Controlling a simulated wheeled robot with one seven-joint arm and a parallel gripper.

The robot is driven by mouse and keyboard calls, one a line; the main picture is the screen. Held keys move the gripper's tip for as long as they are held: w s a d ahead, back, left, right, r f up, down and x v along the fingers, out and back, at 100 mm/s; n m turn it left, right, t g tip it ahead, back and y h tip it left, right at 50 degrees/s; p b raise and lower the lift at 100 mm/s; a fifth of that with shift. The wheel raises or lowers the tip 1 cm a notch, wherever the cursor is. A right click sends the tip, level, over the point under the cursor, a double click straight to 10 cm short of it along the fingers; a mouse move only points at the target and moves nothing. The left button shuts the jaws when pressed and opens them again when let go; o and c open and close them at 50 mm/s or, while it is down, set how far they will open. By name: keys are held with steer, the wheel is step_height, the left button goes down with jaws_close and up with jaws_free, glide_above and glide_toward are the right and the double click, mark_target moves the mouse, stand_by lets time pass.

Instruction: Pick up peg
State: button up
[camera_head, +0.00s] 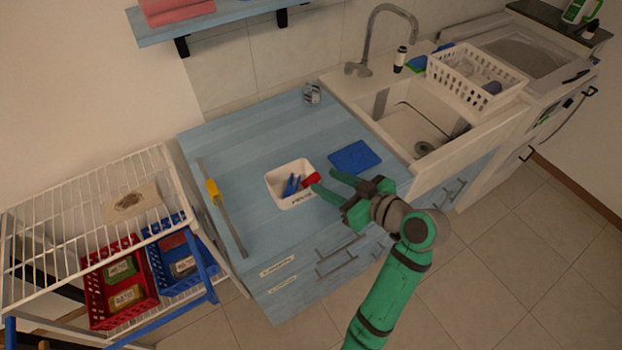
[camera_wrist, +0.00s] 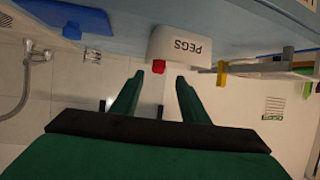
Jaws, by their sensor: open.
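A white container (camera_head: 275,187) holds blue pegs (camera_head: 291,184) and a red peg (camera_head: 311,179) on the blue counter. The red peg leans at the container's right side, toward my gripper. My gripper (camera_head: 324,180) is open, with its green fingertips close to the red peg. In the wrist view, the container (camera_wrist: 180,47) reads "PEGS" upside down. The red peg (camera_wrist: 158,66) shows at its edge, in line with the gap between my open fingers (camera_wrist: 159,77). I cannot tell whether it is between the fingertips or just beyond them. The blue pegs are hidden there.
A blue cloth (camera_head: 355,157) lies right of the container. A rod with a yellow part (camera_head: 213,190) lies at the counter's left. A striped cup (camera_head: 312,93) stands at the back. The sink (camera_head: 410,128) is to the right, a wire rack (camera_head: 85,205) to the left.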

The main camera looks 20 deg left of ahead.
mark_target(315, 174)
steer(key=shift+w+x, duration=0.25)
steer(key=shift+x, duration=2.05)
steer(key=shift+d+r, duration=0.1)
jaws_close()
steer(key=shift+r, duration=0.1)
